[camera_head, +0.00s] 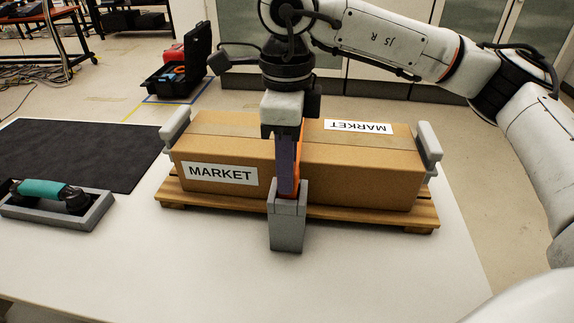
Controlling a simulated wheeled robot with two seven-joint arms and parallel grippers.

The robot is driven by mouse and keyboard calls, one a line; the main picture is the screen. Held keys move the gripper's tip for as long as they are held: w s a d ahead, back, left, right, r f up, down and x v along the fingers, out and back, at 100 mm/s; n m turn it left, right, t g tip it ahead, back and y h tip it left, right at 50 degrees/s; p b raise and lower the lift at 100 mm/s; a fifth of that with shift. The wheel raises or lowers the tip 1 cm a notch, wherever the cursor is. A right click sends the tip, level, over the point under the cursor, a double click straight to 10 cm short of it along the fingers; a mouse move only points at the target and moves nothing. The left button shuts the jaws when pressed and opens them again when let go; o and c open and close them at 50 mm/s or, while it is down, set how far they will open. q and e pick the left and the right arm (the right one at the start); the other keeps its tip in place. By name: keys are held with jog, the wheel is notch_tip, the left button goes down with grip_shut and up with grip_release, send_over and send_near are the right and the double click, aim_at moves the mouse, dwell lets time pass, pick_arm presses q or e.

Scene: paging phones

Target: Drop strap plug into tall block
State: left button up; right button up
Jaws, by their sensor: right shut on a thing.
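The tall block (287,228) is a grey upright box on the table in front of the carton. My right gripper (284,131) hangs straight above it, pointing down. It is shut on the strap plug (287,165), a long purple piece with an orange edge, held upright. The plug's lower end meets the top of the tall block; I cannot tell how deep it sits inside. My left gripper is not in view.
A cardboard carton (360,171) marked MARKET lies on a wooden pallet (370,216) right behind the block, with grey end pieces. A grey tray (93,213) with a teal-and-black item is at left, near a black mat (80,150). The white table's front is clear.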

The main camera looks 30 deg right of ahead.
jog(key=shift+f+b, duration=0.55)
jog(key=shift+f, duration=0.1)
jog(key=o, duration=0.8)
